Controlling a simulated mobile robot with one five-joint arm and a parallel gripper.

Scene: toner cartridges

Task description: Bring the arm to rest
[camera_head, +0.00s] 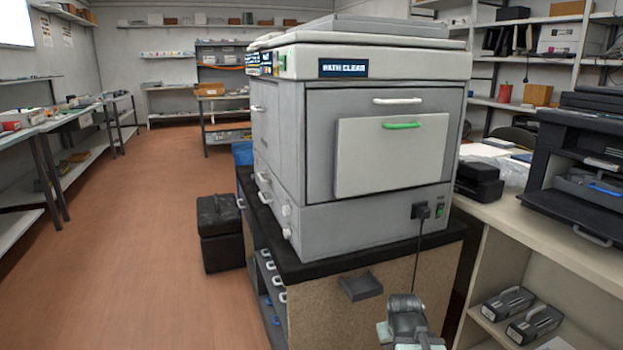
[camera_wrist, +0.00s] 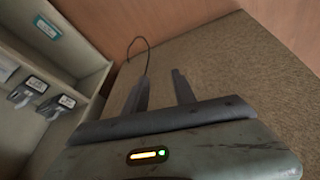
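My gripper (camera_wrist: 159,80) shows in the wrist view with its two dark fingers apart and nothing between them. It faces a brown speckled panel, with a clear gap visible between the fingers. A small orange and green light shows on its body. In the head view part of my arm (camera_head: 405,318) shows low in the picture, in front of the speckled cabinet side (camera_head: 345,318); the fingers cannot be made out there. Two dark grey toner cartridges (camera_head: 508,303) (camera_head: 535,325) lie on the shelf at the lower right; they also show at the left of the wrist view (camera_wrist: 27,92) (camera_wrist: 57,106).
A large grey printer (camera_head: 335,215) with a lit display ending in "CLEAR" and closed front panels stands on the black-topped cabinet. A dark power cord (camera_head: 418,255) hangs from it. A black printer (camera_head: 585,165) stands on the right counter (camera_head: 540,235). Open brown floor (camera_head: 150,250) lies left.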

